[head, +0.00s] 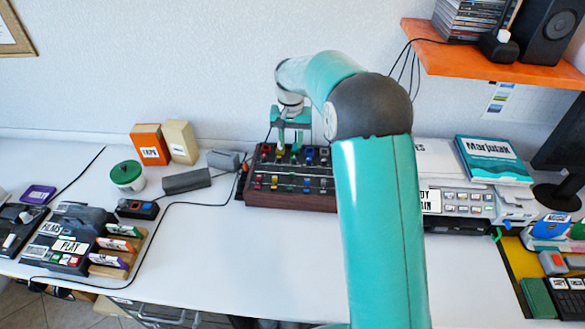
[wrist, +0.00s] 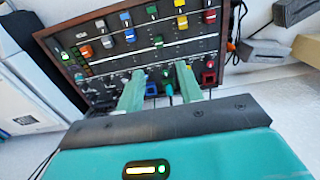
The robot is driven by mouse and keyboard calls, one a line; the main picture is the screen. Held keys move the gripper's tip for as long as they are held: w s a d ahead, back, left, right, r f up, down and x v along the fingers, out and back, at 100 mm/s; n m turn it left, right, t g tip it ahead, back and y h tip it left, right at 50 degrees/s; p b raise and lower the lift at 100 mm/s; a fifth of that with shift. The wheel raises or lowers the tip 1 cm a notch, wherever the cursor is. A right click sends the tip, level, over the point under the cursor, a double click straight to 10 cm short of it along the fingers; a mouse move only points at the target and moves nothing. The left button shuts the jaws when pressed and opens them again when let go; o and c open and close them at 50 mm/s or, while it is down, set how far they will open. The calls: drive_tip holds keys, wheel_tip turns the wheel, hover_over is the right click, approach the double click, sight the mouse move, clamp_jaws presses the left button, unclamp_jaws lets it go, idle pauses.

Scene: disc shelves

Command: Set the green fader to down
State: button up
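A dark control panel with a wooden frame (head: 290,201) stands on the desk, partly behind my arm. It carries rows of coloured caps. In the wrist view a green cap (wrist: 167,74) lies between my fingertips, with a gap to each side. Another green cap (wrist: 158,41) sits further up that picture. I cannot tell from the pictures which green cap is the fader. My gripper (wrist: 160,78) is open, with its two green fingers pointing down at the panel's far row. In the head view my gripper (head: 290,141) is small, and its fingertips are hard to make out.
Blue (wrist: 151,88) and red (wrist: 208,77) caps sit near my fingers. A grey block (head: 187,181) and an orange box (head: 150,144) stand left of the panel. A printer (head: 465,201) stands to its right. The desk in front is clear.

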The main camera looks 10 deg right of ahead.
sight(292, 173)
wheel_tip(292, 173, down, 13)
drive_tip(key=shift+d+r, duration=0.1)
drive_tip(key=shift+d, duration=0.05)
clamp_jaws()
